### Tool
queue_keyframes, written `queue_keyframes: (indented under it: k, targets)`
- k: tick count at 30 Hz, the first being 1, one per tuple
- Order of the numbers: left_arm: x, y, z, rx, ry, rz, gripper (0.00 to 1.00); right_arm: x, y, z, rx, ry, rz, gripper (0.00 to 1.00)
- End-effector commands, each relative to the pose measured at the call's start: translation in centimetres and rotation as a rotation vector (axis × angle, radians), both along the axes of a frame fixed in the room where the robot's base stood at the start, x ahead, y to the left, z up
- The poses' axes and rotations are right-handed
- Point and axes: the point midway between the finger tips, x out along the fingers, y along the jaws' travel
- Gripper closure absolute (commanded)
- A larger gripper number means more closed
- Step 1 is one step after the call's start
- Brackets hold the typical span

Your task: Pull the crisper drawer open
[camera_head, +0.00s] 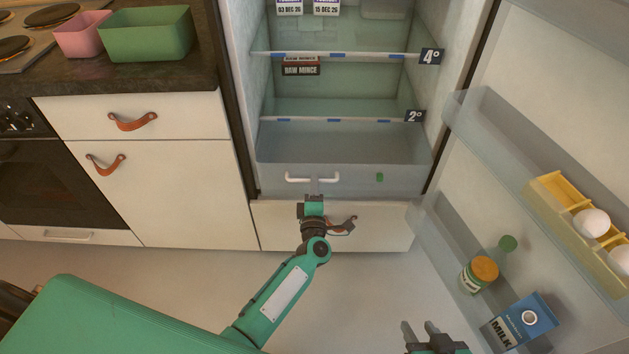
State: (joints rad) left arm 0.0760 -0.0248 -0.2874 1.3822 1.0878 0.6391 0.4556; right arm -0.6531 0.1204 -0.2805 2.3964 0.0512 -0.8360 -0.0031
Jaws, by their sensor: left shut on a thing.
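The crisper drawer (400,181) is a pale translucent bin at the bottom of the open fridge, below the lowest shelf. A white bar handle (296,179) runs across its front. I cannot tell if the drawer stands slightly out. My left gripper (312,193) is at the middle of this handle, shut on it; the fingertips are small and partly hidden. My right gripper (420,328) is at the bottom edge of the view, away from the drawer, with its fingers apart and nothing between them.
A lower panel with a leather pull (343,226) lies below the drawer. Cabinets (150,190) stand left. Floor in front is clear.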

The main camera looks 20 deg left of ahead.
Motion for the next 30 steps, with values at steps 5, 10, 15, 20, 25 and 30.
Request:
queue_keyframes:
  k: [5,10,15,20,25,30]
  targets:
    - [-1.5,-0.4,0.0,0.0,0.004,0.0,1.0,-0.4,-0.9,0.2,-0.032,0.057,-0.007,0.64]
    - [-1.7,-0.5,-0.1,-0.001,0.002,0.0,1.0,-0.5,-1.1,0.0,-0.038,0.068,-0.007,0.64]
    - [-1.6,-0.5,-0.1,-0.001,0.002,0.0,0.87,-0.5,-1.0,0.0,-0.038,0.067,-0.006,0.64]
    - [-1.6,-0.4,-0.1,-0.001,0.002,0.0,0.68,-0.5,-1.0,0.0,-0.038,0.067,-0.006,0.64]
    - [-1.6,-0.5,0.0,-0.001,0.002,0.0,0.68,-0.5,-1.0,0.1,-0.038,0.066,-0.006,0.64]
    - [-2.3,-0.7,-0.2,-0.001,0.003,-0.001,0.68,-0.5,-1.0,0.1,-0.038,0.068,-0.006,0.64]
